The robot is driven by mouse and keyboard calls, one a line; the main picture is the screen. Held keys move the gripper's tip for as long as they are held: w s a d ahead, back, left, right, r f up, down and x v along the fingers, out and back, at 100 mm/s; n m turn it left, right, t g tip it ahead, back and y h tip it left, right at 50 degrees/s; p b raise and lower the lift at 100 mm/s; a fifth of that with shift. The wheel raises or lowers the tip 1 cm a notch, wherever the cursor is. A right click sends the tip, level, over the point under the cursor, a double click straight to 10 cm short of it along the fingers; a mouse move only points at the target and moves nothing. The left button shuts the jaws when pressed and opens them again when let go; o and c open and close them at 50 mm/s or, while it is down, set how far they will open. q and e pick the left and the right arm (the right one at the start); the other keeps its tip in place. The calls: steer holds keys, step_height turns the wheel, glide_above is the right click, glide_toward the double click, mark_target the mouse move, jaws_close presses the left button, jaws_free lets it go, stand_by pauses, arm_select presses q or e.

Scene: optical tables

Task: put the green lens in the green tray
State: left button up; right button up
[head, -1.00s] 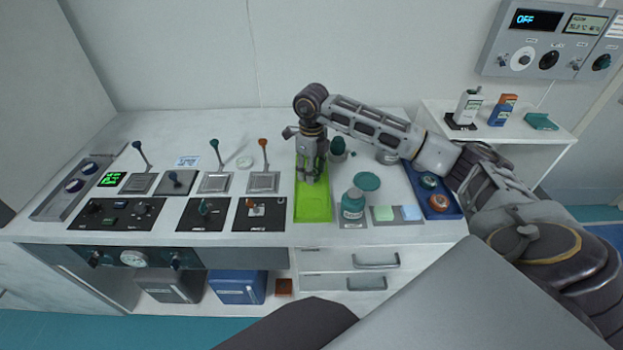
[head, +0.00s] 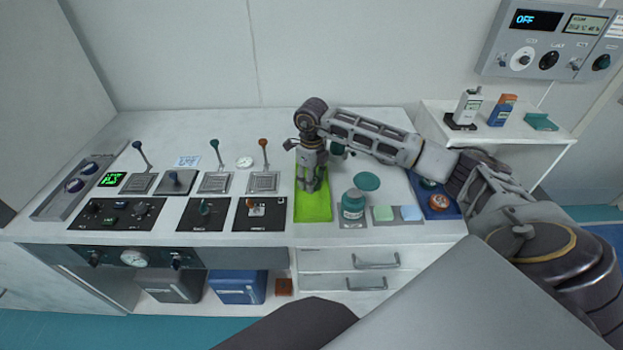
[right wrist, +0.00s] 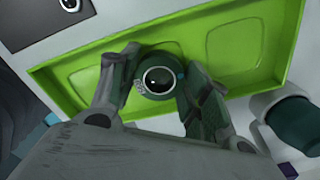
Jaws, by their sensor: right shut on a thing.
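The bright green tray (head: 313,211) lies on the bench top, right of the lever panels. My right gripper (head: 313,186) points down over it. In the right wrist view my right gripper (right wrist: 155,88) is shut on the green lens (right wrist: 159,80), a short dark green barrel with a round black glass facing the camera. The tray (right wrist: 240,45) is below and around it in that view, with shallow recesses on both sides. I cannot tell whether the lens touches the tray floor. In the head view the fingers hide the lens. My left gripper is not in view.
A teal bottle (head: 352,204) stands close to the tray's right side. Beyond it are light green and blue blocks (head: 397,213) and a blue tray (head: 447,212) with an orange-topped round piece (head: 438,202). Levers (head: 263,155) stand to the left.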

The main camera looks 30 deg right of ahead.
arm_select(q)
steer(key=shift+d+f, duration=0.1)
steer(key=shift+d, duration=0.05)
arm_select(e)
steer(key=shift+f, duration=0.15)
steer(key=o, duration=0.7)
steer(key=shift+o, duration=0.7)
steer(key=shift+r, duration=0.65)
step_height(320, 180, up, 4)
steer(key=shift+r, duration=0.25)
step_height(320, 180, up, 6)
steer(key=shift+r, duration=0.25)
